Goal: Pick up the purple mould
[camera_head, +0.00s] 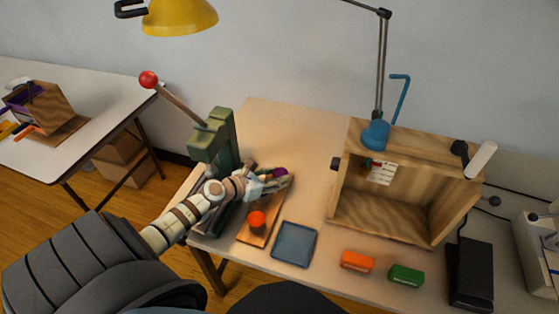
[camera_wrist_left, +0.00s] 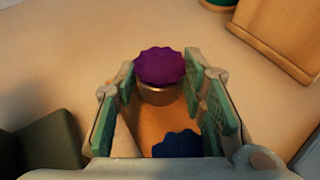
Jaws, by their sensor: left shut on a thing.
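The purple mould (camera_wrist_left: 160,66) has a scalloped top above a pale round body. In the left wrist view it sits between the fingertips of my left gripper (camera_wrist_left: 161,82). In the head view the purple mould (camera_head: 281,171) shows at the tip of my left gripper (camera_head: 272,180), partly hidden by the fingers. The gripper is shut on it, over the far end of a wooden board (camera_head: 254,238). Whether the mould still touches the board is not clear. My right gripper is not in view.
A dark blue scalloped piece (camera_wrist_left: 177,145) lies below the fingers. An orange-red mould (camera_head: 257,221) stands on the board. A green press (camera_head: 212,142) with a red-knobbed lever is close to my left arm. A blue tray (camera_head: 294,245) and a wooden open box (camera_head: 385,221) are to the right.

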